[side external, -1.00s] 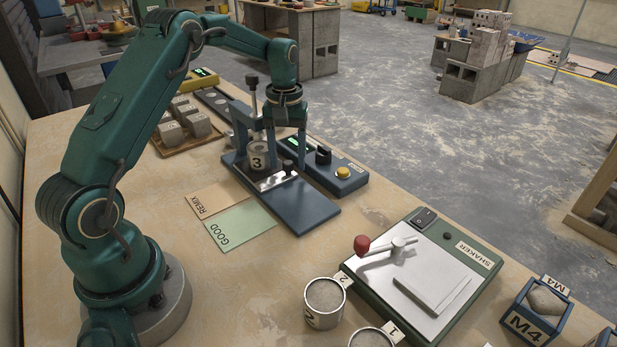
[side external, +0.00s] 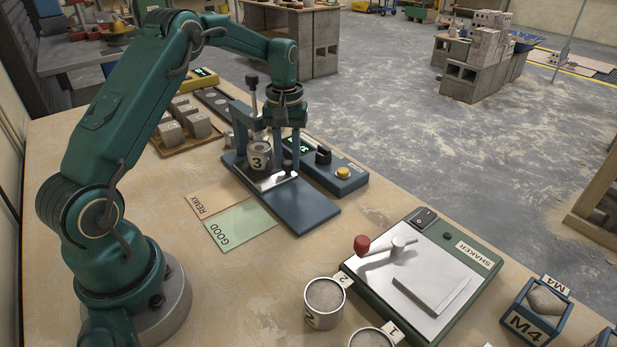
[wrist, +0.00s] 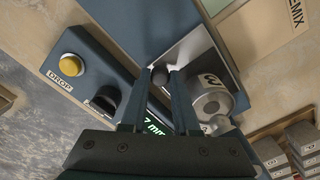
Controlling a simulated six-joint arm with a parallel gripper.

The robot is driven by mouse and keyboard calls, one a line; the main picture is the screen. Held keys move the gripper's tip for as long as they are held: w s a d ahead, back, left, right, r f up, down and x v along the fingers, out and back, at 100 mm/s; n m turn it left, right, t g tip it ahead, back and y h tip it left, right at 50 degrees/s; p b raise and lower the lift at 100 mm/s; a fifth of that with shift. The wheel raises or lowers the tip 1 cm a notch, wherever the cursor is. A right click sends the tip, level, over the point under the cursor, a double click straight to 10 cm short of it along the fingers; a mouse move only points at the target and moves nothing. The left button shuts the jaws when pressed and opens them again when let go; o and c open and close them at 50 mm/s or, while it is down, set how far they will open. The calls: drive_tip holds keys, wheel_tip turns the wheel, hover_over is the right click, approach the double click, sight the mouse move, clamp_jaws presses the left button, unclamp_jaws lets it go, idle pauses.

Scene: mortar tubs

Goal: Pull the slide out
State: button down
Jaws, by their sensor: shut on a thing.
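The slide (side external: 281,181) is a shiny metal plate on the blue base of the test rig, and it also shows in the wrist view (wrist: 191,47). A dark round knob (wrist: 158,76) stands on it. My gripper (side external: 286,171) is down at the slide, with its two fingers closed on the knob's sides; the fingertips show in the wrist view (wrist: 160,70). Tub 3 (side external: 259,155) stands upright in the rig, right beside the fingers. The knob is mostly hidden by the fingers in the side view.
The control box with its yellow DROP button (side external: 343,172) lies close to the fingers. The front of the blue base (side external: 303,212) is bare. The green GOOD card (side external: 240,226) and REMIX card (side external: 217,198) lie beside it. The shaker (side external: 420,270) stands nearer the camera.

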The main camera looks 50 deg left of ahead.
idle(0.8)
drive_tip(key=d, duration=1.2)
drive_tip(key=shift+d+r, duration=0.1)
drive_tip(key=shift+d, duration=0.2)
drive_tip(key=c, duration=0.7)
unclamp_jaws()
drive_tip(key=shift+o, duration=0.2)
drive_tip(key=shift+r, duration=2.55)
